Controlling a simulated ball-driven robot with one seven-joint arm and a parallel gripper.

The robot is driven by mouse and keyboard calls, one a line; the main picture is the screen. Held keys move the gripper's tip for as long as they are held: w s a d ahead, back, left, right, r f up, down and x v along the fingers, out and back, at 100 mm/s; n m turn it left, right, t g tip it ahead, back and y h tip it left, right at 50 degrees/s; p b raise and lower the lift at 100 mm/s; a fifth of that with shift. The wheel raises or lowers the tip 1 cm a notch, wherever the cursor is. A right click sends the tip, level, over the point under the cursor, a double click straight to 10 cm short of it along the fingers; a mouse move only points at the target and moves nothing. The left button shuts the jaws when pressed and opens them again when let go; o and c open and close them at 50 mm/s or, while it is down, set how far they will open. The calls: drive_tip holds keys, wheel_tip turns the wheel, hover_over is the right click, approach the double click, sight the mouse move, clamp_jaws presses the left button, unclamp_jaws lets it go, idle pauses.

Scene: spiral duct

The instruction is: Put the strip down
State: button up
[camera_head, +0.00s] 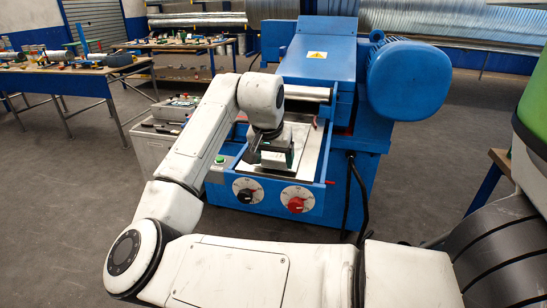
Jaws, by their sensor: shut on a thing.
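A flat grey metal strip (301,142) lies in the feed bed of the blue machine (318,62), below its bright roller. My gripper (277,164) points down over the front part of the strip and is shut on it. The fingertips and the gripped edge are mostly hidden by the gripper's dark body. I cannot tell whether the strip rests flat on the bed or is slightly raised.
The machine's front panel has a black knob (245,196), a red knob (296,204) and a green button (220,159). A grey cabinet (155,145) stands left of it. Blue workbenches (60,82) with tools are at the back left. The floor at left is clear.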

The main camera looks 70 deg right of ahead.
drive_tip(key=shift+f, duration=0.4)
drive_tip(key=o, duration=1.2)
drive_tip(key=shift+c, duration=0.2)
drive_tip(key=b+v, duration=0.1)
drive_tip(key=v, duration=1.1)
